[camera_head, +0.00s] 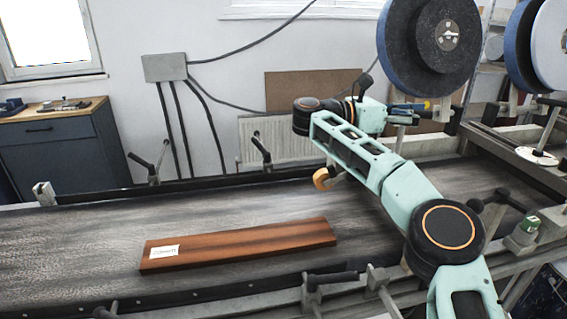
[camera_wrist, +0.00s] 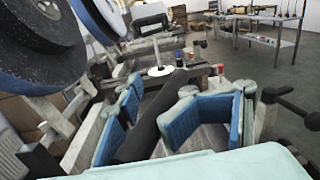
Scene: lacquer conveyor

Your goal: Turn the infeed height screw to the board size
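My gripper (camera_head: 408,110) is above the far side of the conveyor, in front of the big dark roller, and points right. In the wrist view its two blue-padded fingers (camera_wrist: 160,112) are wide apart. A dark bar shows in the space between them; I cannot tell its depth or whether it touches. A white disc (camera_head: 537,156) with a post above it sits on the frame at the right and also shows in the wrist view (camera_wrist: 160,71). I cannot tell whether it belongs to the height screw. A reddish-brown board (camera_head: 240,243) with a white label (camera_head: 164,251) lies flat on the belt.
The dark conveyor belt (camera_head: 70,240) has side rails with several clamp handles. Large rollers (camera_head: 428,45) hang over the right end. The belt left of my arm is clear except for the board.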

